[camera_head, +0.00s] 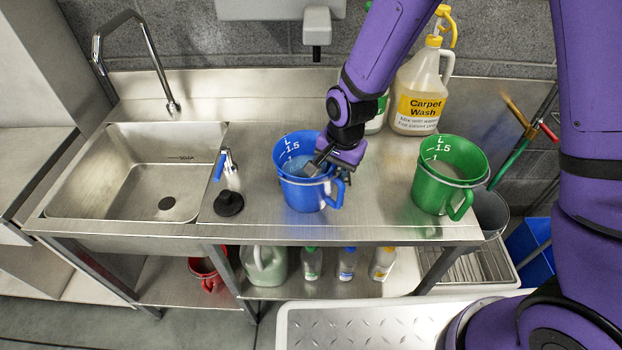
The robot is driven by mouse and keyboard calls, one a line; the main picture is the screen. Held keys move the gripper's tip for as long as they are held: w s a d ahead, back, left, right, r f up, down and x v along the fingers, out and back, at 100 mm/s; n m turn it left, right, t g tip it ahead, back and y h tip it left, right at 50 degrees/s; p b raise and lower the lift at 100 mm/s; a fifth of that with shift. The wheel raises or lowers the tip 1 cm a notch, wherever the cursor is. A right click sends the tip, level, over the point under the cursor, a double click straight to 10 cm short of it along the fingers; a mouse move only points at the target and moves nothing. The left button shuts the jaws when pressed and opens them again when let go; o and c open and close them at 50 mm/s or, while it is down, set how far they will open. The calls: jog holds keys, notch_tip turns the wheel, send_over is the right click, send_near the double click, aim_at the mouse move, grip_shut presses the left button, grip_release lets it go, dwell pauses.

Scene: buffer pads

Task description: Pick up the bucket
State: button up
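A blue bucket (303,194) with white litre marks inside stands upright on the steel counter, right of the sink. Its handle is on the right side. My gripper (314,167) is at the right part of this bucket's mouth, with its grey fingers over or just inside the rim. I cannot tell whether the fingers are open or shut on the rim. A green bucket (441,192) stands upright at the right end of the counter. A red bucket (207,273) is partly visible on the shelf below.
A steel sink (135,178) with a tap fills the counter's left. A Carpet Wash jug (420,90) stands behind. Bare counter (383,205) lies between the blue and green buckets. Several bottles sit below.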

jog(key=shift+f, duration=0.4)
grip_shut()
jog(key=shift+w+a+r, duration=0.1)
dwell(1.1)
